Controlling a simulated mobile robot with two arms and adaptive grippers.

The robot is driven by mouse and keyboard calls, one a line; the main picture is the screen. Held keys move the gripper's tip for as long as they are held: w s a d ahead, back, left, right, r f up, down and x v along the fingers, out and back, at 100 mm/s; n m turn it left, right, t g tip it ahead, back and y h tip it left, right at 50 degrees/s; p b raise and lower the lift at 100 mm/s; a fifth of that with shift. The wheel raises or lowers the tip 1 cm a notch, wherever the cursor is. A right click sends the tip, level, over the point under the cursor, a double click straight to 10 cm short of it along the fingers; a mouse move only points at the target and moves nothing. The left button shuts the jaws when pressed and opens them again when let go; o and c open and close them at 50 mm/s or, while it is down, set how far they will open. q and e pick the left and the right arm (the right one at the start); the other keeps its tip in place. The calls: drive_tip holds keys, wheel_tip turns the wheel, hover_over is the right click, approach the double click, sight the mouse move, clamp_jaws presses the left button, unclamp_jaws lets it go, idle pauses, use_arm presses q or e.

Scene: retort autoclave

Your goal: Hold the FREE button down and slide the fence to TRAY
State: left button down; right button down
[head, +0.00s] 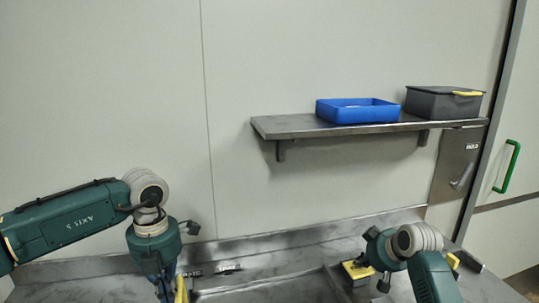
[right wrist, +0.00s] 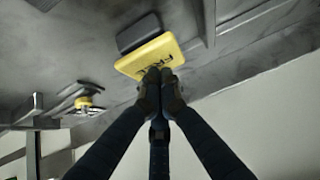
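The yellow FREE button (right wrist: 150,56) has its lettering partly covered by my right gripper (right wrist: 162,78). That gripper's fingers are together, with their tips at the near edge of the button; I cannot tell whether it is pressed down. In the head view the yellow button (head: 357,270) shows on the bench left of my right wrist. My left gripper (head: 168,288) points down at the bottom edge of the head view, mostly cut off, beside a yellow upright piece (head: 181,289). I cannot identify the fence with certainty, and no TRAY mark is readable.
The steel bench (head: 270,265) has a raised back edge. Above it a wall shelf (head: 290,127) bears a blue tray (head: 345,114) and a grey lidded box (head: 440,103). A green door handle (head: 507,166) is at the right. In the right wrist view a yellow knob (right wrist: 83,102) sits among metal bars.

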drive_tip(key=shift+s+f, duration=0.1)
drive_tip(key=shift+f, duration=0.1)
use_arm(q)
drive_tip(key=w+d, duration=0.2)
drive_tip(key=d, duration=0.8)
drive_tip(key=shift+w+d, duration=0.35)
idle(1.3)
drive_tip(key=shift+s+a, duration=0.15)
drive_tip(key=shift+a, duration=0.5)
drive_tip(key=shift+s+a, duration=0.15)
drive_tip(key=shift+a, duration=0.45)
